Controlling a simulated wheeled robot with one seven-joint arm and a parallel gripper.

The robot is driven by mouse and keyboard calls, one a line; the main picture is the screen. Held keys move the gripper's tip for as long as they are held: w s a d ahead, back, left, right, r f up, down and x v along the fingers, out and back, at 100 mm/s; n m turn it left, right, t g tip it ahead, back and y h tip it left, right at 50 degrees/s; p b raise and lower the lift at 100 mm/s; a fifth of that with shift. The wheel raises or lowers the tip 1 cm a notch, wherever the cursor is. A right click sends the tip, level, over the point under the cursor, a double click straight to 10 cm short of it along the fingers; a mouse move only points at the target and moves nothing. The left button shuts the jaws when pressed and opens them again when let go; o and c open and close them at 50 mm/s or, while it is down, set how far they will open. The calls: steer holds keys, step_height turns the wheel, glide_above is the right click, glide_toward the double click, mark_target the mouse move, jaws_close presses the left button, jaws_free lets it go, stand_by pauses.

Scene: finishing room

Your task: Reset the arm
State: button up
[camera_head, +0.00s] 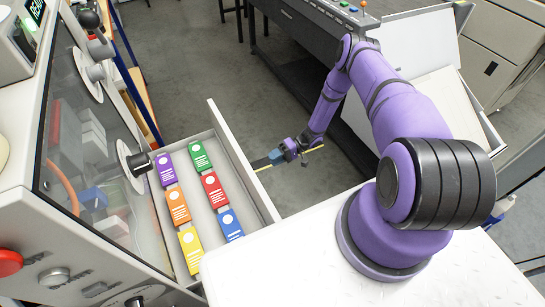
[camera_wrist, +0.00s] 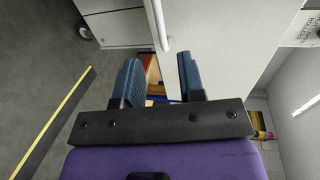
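My purple arm (camera_head: 405,110) reaches up from its base, then bends down to the left. My gripper (camera_head: 262,163) hangs just outside the front of an open drawer (camera_head: 238,148). In the wrist view its two blue fingers (camera_wrist: 159,82) are apart, with nothing held between them. Bits of orange and blue show in the gap, beyond the fingers.
The drawer holds several cards or packets, including a purple one (camera_head: 166,170), a red one (camera_head: 214,190) and a yellow one (camera_head: 190,250). A clear-fronted machine (camera_head: 90,130) stands left. A black strip with a yellow line (camera_wrist: 53,124) lies on the floor.

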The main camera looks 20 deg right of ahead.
steer(key=w+d+r+n+g+h, duration=0.1)
steer(key=w+r+h, duration=0.2)
steer(key=r, duration=1.4)
steer(key=w+d+r+n+g+h, duration=0.1)
steer(key=w+r+g+h, duration=0.2)
steer(key=r, duration=1.4)
steer(key=s+a+r+t+h, duration=0.1)
steer(key=s+r+t+h, duration=0.2)
steer(key=r, duration=0.7)
steer(key=s+r+h, duration=0.2)
steer(key=s+r, duration=0.3)
steer(key=r, duration=0.5)
steer(key=s+r+m+t+h, duration=0.1)
steer(key=s+r+t, duration=0.1)
steer(key=s+r, duration=0.3)
steer(key=s+r+t+h, duration=0.2)
steer(key=s+r, duration=0.3)
steer(key=s, duration=0.7)
steer(key=s+r+m+t+h, duration=0.1)
steer(key=s+r+t, duration=0.2)
steer(key=s, duration=0.6)
steer(key=shift+r+m+h, duration=0.3)
steer(key=shift+r, duration=0.65)
